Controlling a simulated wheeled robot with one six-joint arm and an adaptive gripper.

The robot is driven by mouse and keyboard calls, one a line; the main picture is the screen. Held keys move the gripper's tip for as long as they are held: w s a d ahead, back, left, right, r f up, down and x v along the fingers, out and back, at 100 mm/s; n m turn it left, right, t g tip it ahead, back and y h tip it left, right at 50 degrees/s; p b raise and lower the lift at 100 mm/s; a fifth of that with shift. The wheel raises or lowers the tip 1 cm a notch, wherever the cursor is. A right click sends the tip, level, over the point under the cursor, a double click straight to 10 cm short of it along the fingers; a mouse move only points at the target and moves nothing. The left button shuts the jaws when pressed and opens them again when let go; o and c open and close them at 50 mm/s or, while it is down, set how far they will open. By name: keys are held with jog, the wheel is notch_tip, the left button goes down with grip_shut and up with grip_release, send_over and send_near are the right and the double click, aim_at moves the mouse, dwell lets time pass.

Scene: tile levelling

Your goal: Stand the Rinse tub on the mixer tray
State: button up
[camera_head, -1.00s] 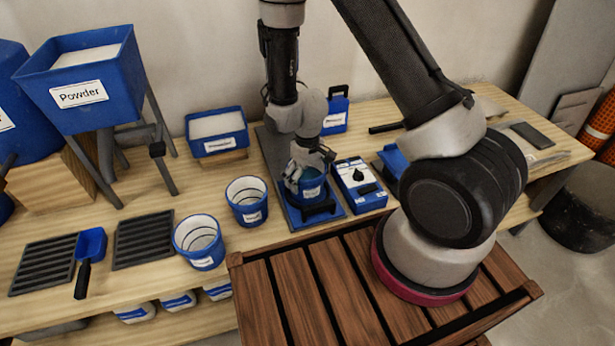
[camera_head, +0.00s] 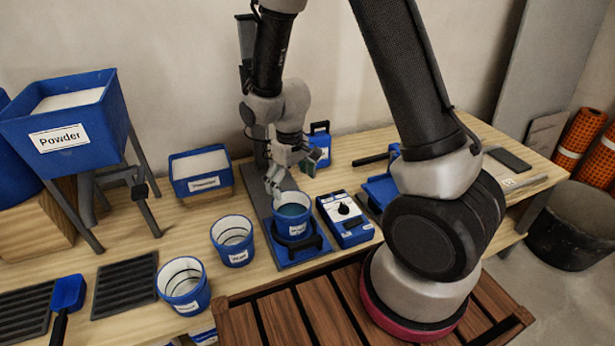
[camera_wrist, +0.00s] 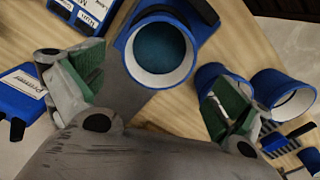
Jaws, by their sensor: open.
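A blue tub (camera_head: 293,222) with teal contents, which I take to be the Rinse tub, stands upright on the black mixer tray (camera_head: 316,243); its label is too small to read surely. The tray sits over the blue mixer base (camera_head: 283,255), in front of a grey upright. The wrist view looks into the tub's white rim and teal contents (camera_wrist: 160,52). My gripper (camera_head: 290,178) is open and empty, above and behind the tub. Its green-padded fingers in the wrist view (camera_wrist: 157,92) are wide apart and clear of the tub.
Two white-lined blue tubs (camera_head: 232,240) (camera_head: 184,286) stand left of the mixer. A blue control box (camera_head: 345,220) is close on its right. Behind are a blue bin (camera_head: 201,172) and a blue jug (camera_head: 319,146). The Powder hopper (camera_head: 66,120) stands at left.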

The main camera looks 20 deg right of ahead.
jog(key=s+d+r+m+t, duration=0.1)
jog(key=s+d+r, duration=0.25)
jog(key=r, duration=0.45)
jog(key=s+d+r+m+t, duration=0.15)
jog(key=d+r, duration=0.25)
jog(key=r, duration=0.4)
jog(key=s+d+r+m, duration=0.1)
jog(key=s+d+r, duration=0.3)
jog(key=r, duration=0.3)
jog(key=s+d+r+t, duration=0.1)
jog(key=s+r, duration=0.1)
jog(key=s, duration=0.3)
jog(key=s+d+r+m, duration=0.1)
jog(key=s+d+r, duration=0.1)
jog(key=s, duration=0.3)
jog(key=shift+d+r+t, duration=0.2)
jog(key=shift+r+t, duration=0.15)
jog(key=shift+r, duration=0.5)
